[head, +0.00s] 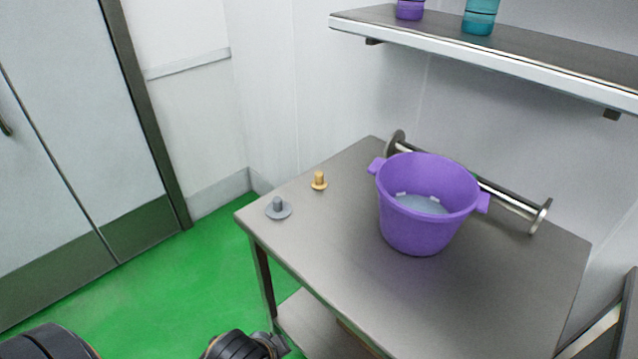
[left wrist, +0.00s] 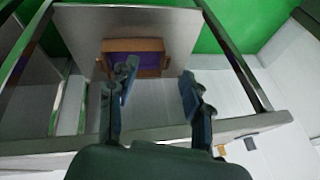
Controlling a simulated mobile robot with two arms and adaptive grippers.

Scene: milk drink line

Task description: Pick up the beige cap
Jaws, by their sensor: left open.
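The beige cap (head: 319,181) stands upright on the grey table (head: 330,255), near its left edge, with a round knob on top. A grey cap (head: 278,208) with a wide flange sits closer to the table's left corner. In the left wrist view a small beige patch (left wrist: 250,143) shows past the table edge; it may be the beige cap, but I cannot tell. My left gripper (left wrist: 158,76) is open and empty, apart from the caps. In the head view only dark arm parts show at the bottom. My right gripper is not in view.
A purple bucket (head: 428,211) stands on the table right of the caps, before a metal rod with end discs (head: 512,200). A wall shelf (head: 520,55) holds a purple and a teal container. A brown crate (left wrist: 150,45) sits on the lower shelf. Green floor is clear at left.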

